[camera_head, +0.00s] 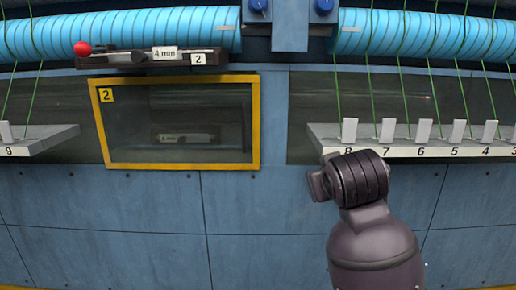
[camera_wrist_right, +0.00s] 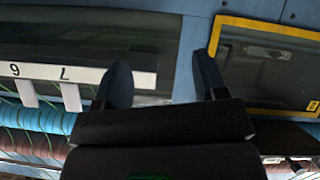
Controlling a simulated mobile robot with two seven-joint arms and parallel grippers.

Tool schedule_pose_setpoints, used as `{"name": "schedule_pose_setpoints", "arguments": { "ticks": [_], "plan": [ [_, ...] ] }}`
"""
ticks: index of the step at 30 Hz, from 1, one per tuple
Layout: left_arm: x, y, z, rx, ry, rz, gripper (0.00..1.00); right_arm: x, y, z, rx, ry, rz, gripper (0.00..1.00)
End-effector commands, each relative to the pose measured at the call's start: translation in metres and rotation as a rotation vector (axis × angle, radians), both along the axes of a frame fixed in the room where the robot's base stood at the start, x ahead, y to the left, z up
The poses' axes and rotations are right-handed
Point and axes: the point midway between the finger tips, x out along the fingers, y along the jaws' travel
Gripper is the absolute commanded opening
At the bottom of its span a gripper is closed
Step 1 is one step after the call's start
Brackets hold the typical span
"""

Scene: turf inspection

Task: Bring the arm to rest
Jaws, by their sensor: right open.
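My right arm rises from the lower right of the head view, in front of the blue wall. Its gripper's fingers are not clearly visible there. In the right wrist view my right gripper (camera_wrist_right: 161,60) is open, its two dark fingers apart with nothing between them. Blue wall and part of a dark panel lie beyond the fingers. My left gripper is in neither view.
A yellow-framed window (camera_head: 255,125) marked 2 is left of my arm; a red-knobbed device (camera_head: 120,58) sits above it. A numbered ledge (camera_head: 400,151) with white tabs is close behind my wrist. Another ledge (camera_head: 50,146) is far left. Blue ribbed tubes (camera_head: 140,30) run above.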

Motion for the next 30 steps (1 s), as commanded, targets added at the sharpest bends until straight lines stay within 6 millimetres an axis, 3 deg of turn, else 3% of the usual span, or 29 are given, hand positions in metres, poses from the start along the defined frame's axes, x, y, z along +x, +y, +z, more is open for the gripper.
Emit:
{"name": "schedule_pose_setpoints", "arguments": {
  "ticks": [1,3,8,15,24,30],
  "plan": [
    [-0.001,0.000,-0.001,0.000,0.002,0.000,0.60,-0.006,-0.009,-0.023,0.004,0.034,-0.009,0.66],
    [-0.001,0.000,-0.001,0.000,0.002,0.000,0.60,-0.014,-0.020,-0.050,0.011,0.074,-0.017,0.66],
    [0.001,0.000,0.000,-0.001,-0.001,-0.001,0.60,-0.040,-0.043,-0.110,0.027,0.166,-0.040,0.66],
    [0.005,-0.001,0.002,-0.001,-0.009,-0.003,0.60,-0.093,-0.075,-0.190,0.051,0.301,-0.074,0.66],
    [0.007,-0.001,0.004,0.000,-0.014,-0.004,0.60,-0.180,-0.107,-0.268,0.083,0.470,-0.121,0.66],
    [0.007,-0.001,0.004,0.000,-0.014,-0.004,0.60,-0.244,-0.122,-0.304,0.103,0.574,-0.154,0.66]
  ]
}}
